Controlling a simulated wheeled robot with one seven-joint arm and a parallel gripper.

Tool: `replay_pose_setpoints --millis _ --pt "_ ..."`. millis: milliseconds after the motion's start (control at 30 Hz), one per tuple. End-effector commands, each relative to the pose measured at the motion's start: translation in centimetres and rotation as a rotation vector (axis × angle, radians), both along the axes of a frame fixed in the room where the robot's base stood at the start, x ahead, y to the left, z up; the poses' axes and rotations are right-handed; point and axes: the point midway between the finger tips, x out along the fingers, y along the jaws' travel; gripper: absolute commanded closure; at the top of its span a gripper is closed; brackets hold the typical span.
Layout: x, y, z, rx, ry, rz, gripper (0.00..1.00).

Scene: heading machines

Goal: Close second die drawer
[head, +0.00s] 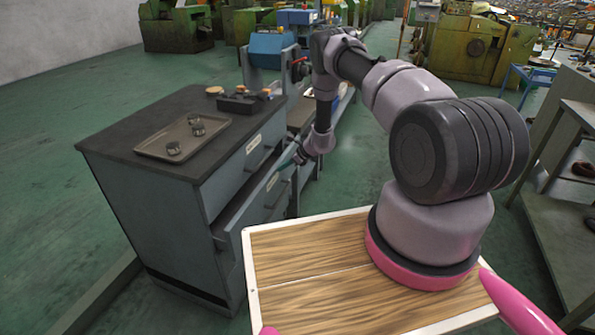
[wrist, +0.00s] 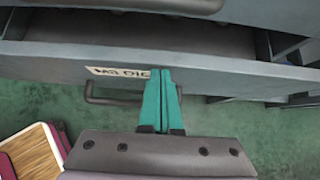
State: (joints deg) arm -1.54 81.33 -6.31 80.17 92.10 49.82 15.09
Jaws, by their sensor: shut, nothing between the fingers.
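The grey die cabinet (head: 150,215) stands at the left in the head view. Its second drawer (head: 235,221) is partly pulled out below the closed top drawer (head: 240,170). In the wrist view the drawer's front panel (wrist: 215,78) spans the picture, with its open inside above it. A label (wrist: 107,72) and a bar handle (wrist: 97,97) show on it. My gripper (wrist: 159,72) has its teal fingers shut together and empty, tips over the panel beside the label's right end. I cannot tell whether they touch it. In the head view my gripper (head: 284,165) is at the drawer front.
A tray (head: 155,152) with small metal parts lies on the cabinet top, with a dark block (head: 240,104) behind it. A blue machine (head: 268,50) stands beyond. A workbench (head: 570,215) is at the right. Green floor is clear left of the cabinet.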

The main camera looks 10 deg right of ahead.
Motion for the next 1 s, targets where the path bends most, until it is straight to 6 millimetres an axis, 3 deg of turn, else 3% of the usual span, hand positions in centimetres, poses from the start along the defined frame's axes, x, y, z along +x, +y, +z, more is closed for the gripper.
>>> replay_pose_setpoints --millis 200,400,833,1000 --pt "1.4 2.1 0.0 0.000 -0.001 0.001 1.00" --pt "1.9 2.7 0.0 -0.001 0.001 0.000 1.00" --pt "1.9 2.6 0.0 -0.001 0.001 0.000 1.00" --pt "1.7 1.2 0.0 -0.001 0.001 0.000 1.00"
